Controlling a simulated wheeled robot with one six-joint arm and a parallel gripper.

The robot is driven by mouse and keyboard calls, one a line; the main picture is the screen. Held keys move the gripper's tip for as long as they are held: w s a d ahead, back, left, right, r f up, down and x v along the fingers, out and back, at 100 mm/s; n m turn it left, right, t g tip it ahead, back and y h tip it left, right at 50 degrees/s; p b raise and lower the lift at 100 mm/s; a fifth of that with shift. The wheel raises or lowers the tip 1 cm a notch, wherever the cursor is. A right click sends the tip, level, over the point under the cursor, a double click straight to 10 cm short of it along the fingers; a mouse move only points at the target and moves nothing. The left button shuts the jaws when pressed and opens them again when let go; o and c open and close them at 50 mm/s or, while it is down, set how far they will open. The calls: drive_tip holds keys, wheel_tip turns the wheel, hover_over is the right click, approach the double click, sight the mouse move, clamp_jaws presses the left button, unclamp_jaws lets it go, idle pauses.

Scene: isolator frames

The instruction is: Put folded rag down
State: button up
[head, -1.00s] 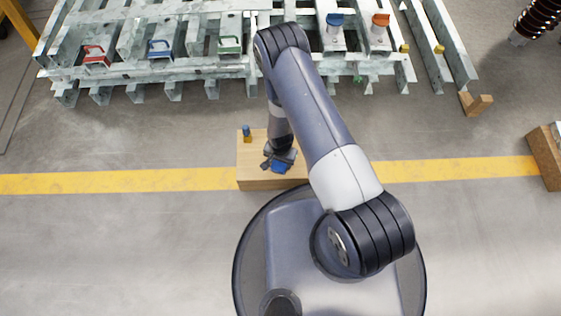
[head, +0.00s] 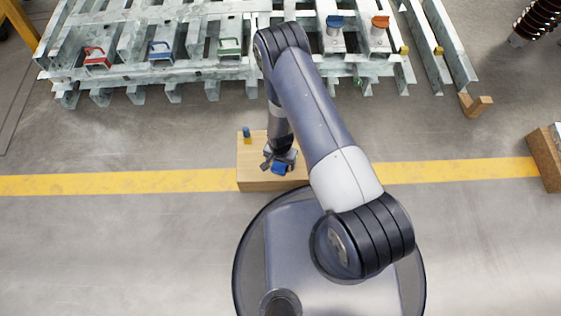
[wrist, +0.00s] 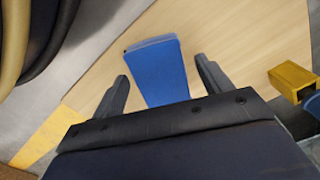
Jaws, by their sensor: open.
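The folded rag (head: 279,169) is blue and lies on the wooden block (head: 258,184), below my gripper (head: 280,163). In the wrist view the rag (wrist: 158,70) is a flat blue rectangle on the pale wood top (wrist: 225,35). My gripper (wrist: 160,90) is open, with one finger on each side of the rag. A gap shows between the rag and each finger. The near end of the rag is hidden behind my gripper's body.
A small blue and yellow item (head: 247,134) stands at the block's back left corner; its yellow part (wrist: 290,80) shows at right in the wrist view. A steel frame (head: 180,60) with coloured handles stands beyond. Clear floor lies left of the block.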

wheel_tip(320, 180, up, 11)
drive_tip(key=p, duration=0.3)
drive_tip(key=shift+r, duration=0.2)
wheel_tip(320, 180, down, 13)
drive_tip(key=b, duration=0.4)
drive_tip(key=shift+r, duration=0.2)
drive_tip(key=shift+r+p, duration=0.75)
drive_tip(key=shift+r, duration=1.25)
